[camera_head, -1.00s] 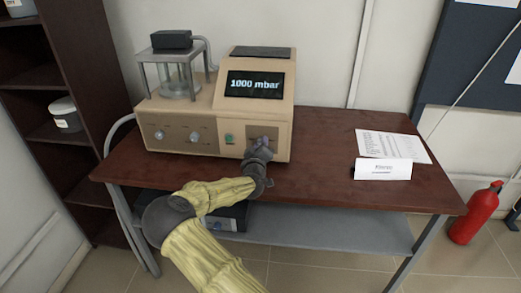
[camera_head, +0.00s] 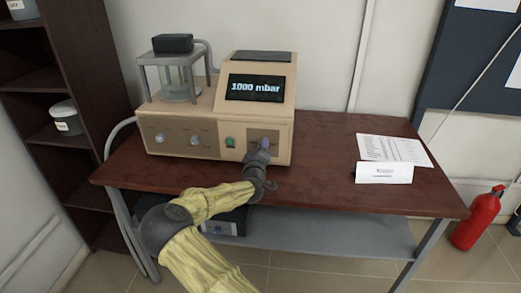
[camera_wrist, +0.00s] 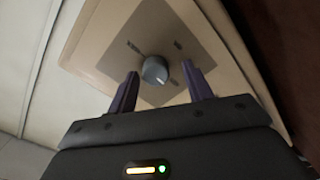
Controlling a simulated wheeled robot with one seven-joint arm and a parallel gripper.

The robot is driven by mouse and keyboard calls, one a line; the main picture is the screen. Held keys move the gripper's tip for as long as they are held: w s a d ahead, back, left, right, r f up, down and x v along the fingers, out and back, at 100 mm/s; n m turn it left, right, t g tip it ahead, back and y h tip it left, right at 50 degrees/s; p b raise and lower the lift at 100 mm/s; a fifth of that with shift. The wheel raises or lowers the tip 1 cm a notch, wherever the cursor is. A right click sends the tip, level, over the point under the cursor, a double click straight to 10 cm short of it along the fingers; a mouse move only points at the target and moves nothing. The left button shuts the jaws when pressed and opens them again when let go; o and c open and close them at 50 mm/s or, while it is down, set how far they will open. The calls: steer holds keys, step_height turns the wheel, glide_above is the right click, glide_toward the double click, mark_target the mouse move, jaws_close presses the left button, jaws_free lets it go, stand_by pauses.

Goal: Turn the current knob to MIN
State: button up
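A beige device (camera_head: 215,115) stands on the brown table, and its screen (camera_head: 255,87) reads "1000 mbar". A round grey knob (camera_wrist: 155,70) sits on a darker square panel (camera_wrist: 185,45) in the wrist view, with small marks around it that I cannot read. My gripper (camera_wrist: 160,90) is open. Its two dark fingers stand on either side of the knob's near side, with gaps between them and the knob.
Two more knobs (camera_head: 159,137) (camera_head: 195,140) and a green button (camera_head: 230,142) are on the device's front. A glass chamber (camera_head: 178,80) stands on its left.

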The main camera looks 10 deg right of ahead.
steer(key=shift+d+r, duration=0.1)
steer(key=b+v, duration=0.1)
steer(key=v, duration=1.6)
steer(key=shift+s, duration=0.15)
